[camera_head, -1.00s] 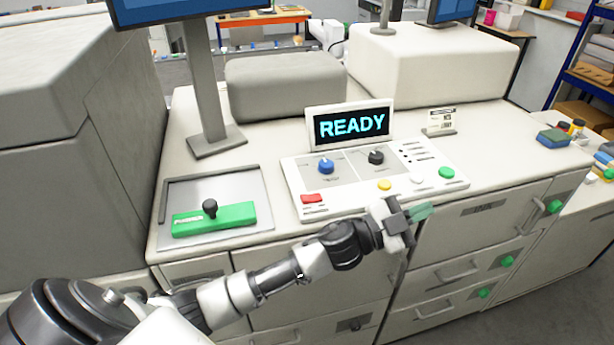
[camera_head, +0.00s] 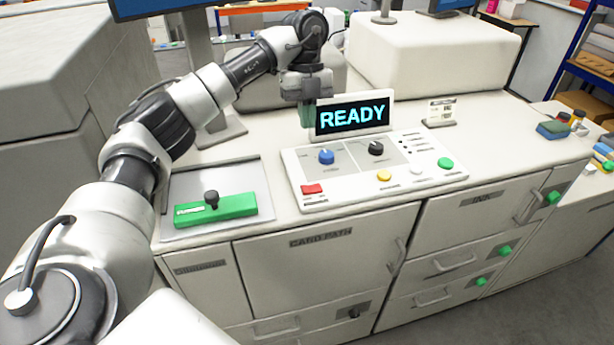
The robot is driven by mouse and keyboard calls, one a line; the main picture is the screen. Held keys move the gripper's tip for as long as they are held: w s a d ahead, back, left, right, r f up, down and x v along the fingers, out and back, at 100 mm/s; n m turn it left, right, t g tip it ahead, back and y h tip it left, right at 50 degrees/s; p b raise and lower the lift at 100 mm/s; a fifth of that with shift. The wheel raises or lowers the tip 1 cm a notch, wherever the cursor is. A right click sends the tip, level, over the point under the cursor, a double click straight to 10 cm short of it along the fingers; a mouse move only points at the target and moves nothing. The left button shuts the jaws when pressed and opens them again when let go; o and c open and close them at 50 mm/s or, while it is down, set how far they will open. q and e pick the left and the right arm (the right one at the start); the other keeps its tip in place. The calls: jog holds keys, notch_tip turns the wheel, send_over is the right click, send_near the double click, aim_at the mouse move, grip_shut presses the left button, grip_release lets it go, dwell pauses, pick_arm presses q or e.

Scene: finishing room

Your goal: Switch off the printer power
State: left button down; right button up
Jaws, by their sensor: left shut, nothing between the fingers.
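The printer's control panel (camera_head: 345,190) lies on the white cabinet top. Its display (camera_head: 352,117) reads READY in cyan letters. The panel has a red button (camera_head: 313,188), a blue knob (camera_head: 326,157), a black knob (camera_head: 376,148), and yellow, white and green buttons. Left of it, a green bar (camera_head: 232,209) with a black knob (camera_head: 211,198) and a label too blurred to read sits on a grey plate. My left gripper (camera_head: 307,118) points down, shut and empty, above the cabinet top just left of the display. My right gripper is out of view.
A monitor stand (camera_head: 202,60) and a grey rounded cover stand behind my left arm. A small label stand (camera_head: 440,112) is right of the display. Drawers and doors with handles form the cabinet front (camera_head: 318,265). The cabinet top right of the panel is mostly clear.

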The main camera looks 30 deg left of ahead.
pick_arm(q)
jog(key=shift+w, duration=0.1)
jog(key=p, duration=0.5)
send_near(308, 190)
jog(key=x, duration=0.5)
jog(key=shift+s+d+f, duration=0.15)
jog(key=shift+s+d, duration=0.05)
jog(key=shift+d, duration=0.05)
jog(key=shift+a+f, duration=0.1)
jog(key=shift+f, duration=0.7)
